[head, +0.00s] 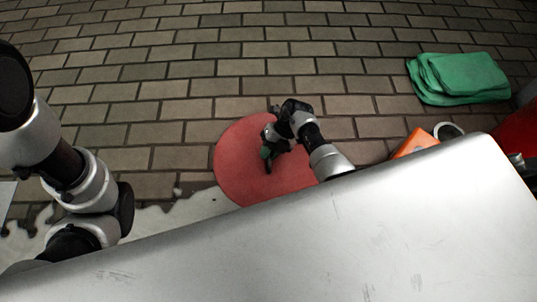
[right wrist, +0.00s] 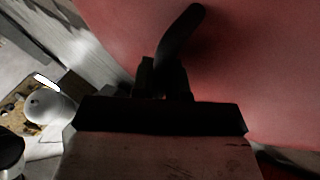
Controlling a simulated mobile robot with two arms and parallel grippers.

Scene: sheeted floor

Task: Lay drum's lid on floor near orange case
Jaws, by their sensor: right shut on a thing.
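The drum's lid (head: 237,165) is a flat red disc in the middle of the head view, and the silver body panel hides its lower right edge. It fills much of the right wrist view (right wrist: 265,70), where a dark handle (right wrist: 180,35) stands out against the red. My right gripper (head: 268,147) is over the lid and shut on it, at the handle. I cannot tell whether the lid touches the floor. The orange case (head: 414,143) shows only in part, to the right of the lid. My left arm shows at the left, but its gripper does not.
A folded green cloth (head: 462,77) lies at the upper right. A red object (head: 519,132) is at the right edge. A ragged pale sheet (head: 165,221) covers the floor at lower left. The brick-patterned floor (head: 230,50) beyond the lid is clear.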

